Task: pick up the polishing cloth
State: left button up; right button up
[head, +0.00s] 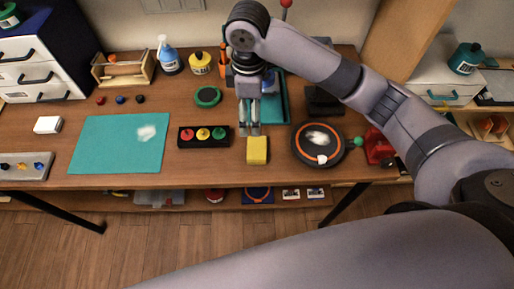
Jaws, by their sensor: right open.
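A small crumpled white cloth-like piece (146,132) lies on the teal mat (100,150) at the left of the table. Another pale patch (317,137) shows on the round black disc with an orange ring (301,154). A yellow block-like piece (257,150) lies near the table's front edge. I cannot tell for sure which of these is the polishing cloth. My right gripper (249,130) points down with its fingers apart and empty, just behind the yellow piece. Whether it touches that piece is unclear. My left gripper is out of view.
A black box with red, yellow and green knobs (203,136) stands just left of the gripper. A teal tray (272,108) lies behind it, partly hidden by my arm. A red device (378,147) is at the right. Bottles (169,59) stand at the back.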

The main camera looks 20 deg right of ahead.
jog(key=p, duration=0.2)
send_over(252, 148)
jog(key=f, duration=1.1)
jog(key=shift+w+f, duration=0.1)
jog(key=shift+w, duration=0.15)
jog(key=f+p, duration=0.1)
jog(key=f, duration=0.1)
jog(key=f+p, duration=0.1)
jog(key=f, duration=0.1)
jog(key=shift+s+a+f, duration=0.1)
jog(key=shift+s+f, duration=0.05)
jog(key=shift+s, duration=0.05)
jog(key=shift+f, duration=0.5)
jog(key=shift+c, duration=0.6)
jog(key=c, duration=0.9)
jog(key=shift+r, duration=0.1)
